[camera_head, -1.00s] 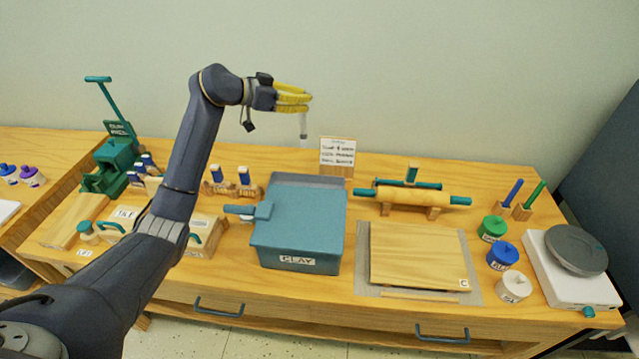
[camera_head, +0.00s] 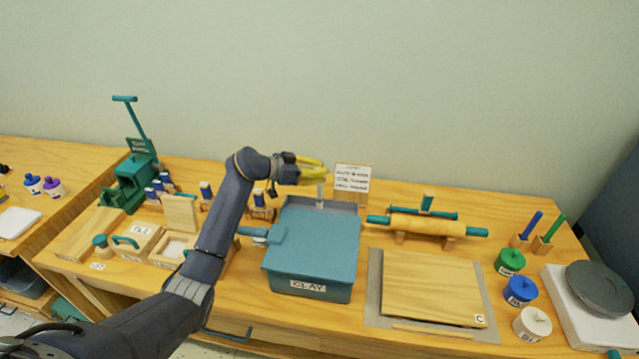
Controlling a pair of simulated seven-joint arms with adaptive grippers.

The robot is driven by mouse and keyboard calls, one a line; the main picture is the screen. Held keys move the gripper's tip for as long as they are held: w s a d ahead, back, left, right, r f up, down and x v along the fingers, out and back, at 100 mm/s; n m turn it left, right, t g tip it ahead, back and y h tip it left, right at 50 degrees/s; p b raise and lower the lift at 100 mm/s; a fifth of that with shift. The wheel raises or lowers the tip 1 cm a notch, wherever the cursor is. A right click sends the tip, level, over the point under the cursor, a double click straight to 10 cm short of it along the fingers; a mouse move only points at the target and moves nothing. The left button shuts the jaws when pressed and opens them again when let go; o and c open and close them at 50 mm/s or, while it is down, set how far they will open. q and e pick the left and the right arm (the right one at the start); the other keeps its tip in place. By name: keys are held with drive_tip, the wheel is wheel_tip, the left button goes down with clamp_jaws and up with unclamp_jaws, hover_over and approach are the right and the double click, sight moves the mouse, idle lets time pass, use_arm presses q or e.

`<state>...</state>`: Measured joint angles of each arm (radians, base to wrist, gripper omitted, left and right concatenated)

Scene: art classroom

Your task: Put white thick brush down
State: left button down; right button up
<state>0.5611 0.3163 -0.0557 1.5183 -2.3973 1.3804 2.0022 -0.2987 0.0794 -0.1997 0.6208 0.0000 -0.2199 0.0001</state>
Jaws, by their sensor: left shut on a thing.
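My left gripper (camera_head: 314,172), with yellow fingers, is shut on the white thick brush (camera_head: 320,194). The brush hangs below the fingers, pale and small in the picture. It shows in front of the back rim of the blue-grey clay box (camera_head: 311,250); I cannot tell whether it touches anything. My left arm comes in from the lower left and covers part of the wooden boxes. My right gripper is not in view.
A small sign (camera_head: 352,179) stands behind the clay box. A rolling pin (camera_head: 428,226) and a wooden board (camera_head: 425,285) lie to its right. Green (camera_head: 509,263), blue (camera_head: 519,291) and white (camera_head: 532,325) pots stand farther right. A green press (camera_head: 130,180) stands at left.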

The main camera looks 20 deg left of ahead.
use_arm(q)
hover_over(319, 198)
drive_tip(key=shift+w+f, duration=0.2)
drive_tip(key=shift+f, duration=0.9)
drive_tip(key=shift+w+f, duration=0.2)
drive_tip(key=shift+f, duration=0.95)
drive_tip(key=c, duration=1.5)
unclamp_jaws()
drive_tip(key=shift+a, duration=0.15)
drive_tip(key=v, duration=1.2)
drive_tip(key=shift+r, duration=0.2)
